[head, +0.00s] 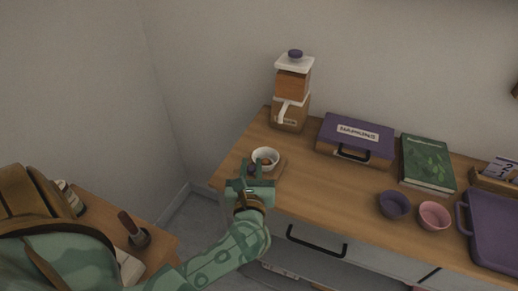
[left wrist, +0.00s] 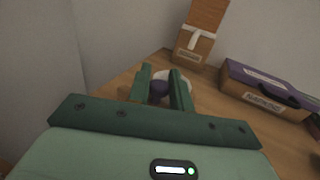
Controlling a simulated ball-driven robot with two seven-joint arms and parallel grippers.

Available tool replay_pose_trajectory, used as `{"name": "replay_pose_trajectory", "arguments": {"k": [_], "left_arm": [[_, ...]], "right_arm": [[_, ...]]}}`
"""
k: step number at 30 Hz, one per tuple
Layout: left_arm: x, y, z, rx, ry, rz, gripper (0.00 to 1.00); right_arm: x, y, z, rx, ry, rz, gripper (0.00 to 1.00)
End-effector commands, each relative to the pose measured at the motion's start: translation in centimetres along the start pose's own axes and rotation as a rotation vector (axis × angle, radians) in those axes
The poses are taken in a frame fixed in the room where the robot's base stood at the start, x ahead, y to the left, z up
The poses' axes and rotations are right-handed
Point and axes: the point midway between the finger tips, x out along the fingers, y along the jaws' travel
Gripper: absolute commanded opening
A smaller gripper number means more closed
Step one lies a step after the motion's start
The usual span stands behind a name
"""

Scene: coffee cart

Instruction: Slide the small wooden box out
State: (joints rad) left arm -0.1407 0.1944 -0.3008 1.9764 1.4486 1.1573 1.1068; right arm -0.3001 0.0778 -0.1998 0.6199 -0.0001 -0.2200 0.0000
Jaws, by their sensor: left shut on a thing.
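A small, low wooden piece (head: 276,174) sits near the left end of the counter; I take it for the small wooden box. A white bowl (head: 265,156) with something brown in it rests on or in it; I cannot tell which. My left gripper (head: 252,176) is at the near side of it, shut on a dark purple knob (head: 252,169). In the left wrist view the knob (left wrist: 159,88) is between the two green fingers, with the white bowl partly hidden behind them. Whether the knob is fixed to the wooden piece is hidden. My right gripper is not in view.
A wooden grinder (head: 291,88) with a white top stands behind. A purple-lidded box (head: 357,137), a green book (head: 427,163), a purple cup (head: 394,205), a pink cup (head: 434,215) and a purple tray (head: 492,232) are to the right. Bare counter (head: 320,190) lies between.

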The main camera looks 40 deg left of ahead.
Motion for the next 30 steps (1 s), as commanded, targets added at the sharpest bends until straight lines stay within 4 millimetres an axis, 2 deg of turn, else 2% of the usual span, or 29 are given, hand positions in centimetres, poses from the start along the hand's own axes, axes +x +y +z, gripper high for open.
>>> {"name": "replay_pose_trajectory", "arguments": {"k": [3,11,12,13,23,26,30], "left_arm": [[-0.6,0.2,-0.1,-0.002,0.002,-0.001,0.0],[-0.7,0.2,-0.2,-0.001,0.005,-0.001,0.0],[-0.7,0.2,-0.2,0.0,0.005,-0.001,0.32],[-0.7,0.2,-0.2,0.0,0.005,0.0,0.41],[-0.8,0.2,-0.1,-0.001,0.002,0.0,0.41],[-1.9,0.2,-0.1,-0.002,0.003,0.0,0.41],[-4.9,0.2,-0.1,-0.001,0.006,-0.001,0.41]], "right_arm": [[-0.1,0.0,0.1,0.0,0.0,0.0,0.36],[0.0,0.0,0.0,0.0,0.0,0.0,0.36],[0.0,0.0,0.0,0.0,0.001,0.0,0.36],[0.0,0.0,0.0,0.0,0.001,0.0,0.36],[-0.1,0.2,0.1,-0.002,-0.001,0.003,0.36],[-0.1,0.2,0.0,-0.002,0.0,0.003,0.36],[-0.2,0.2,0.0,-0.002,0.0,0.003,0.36]]}}
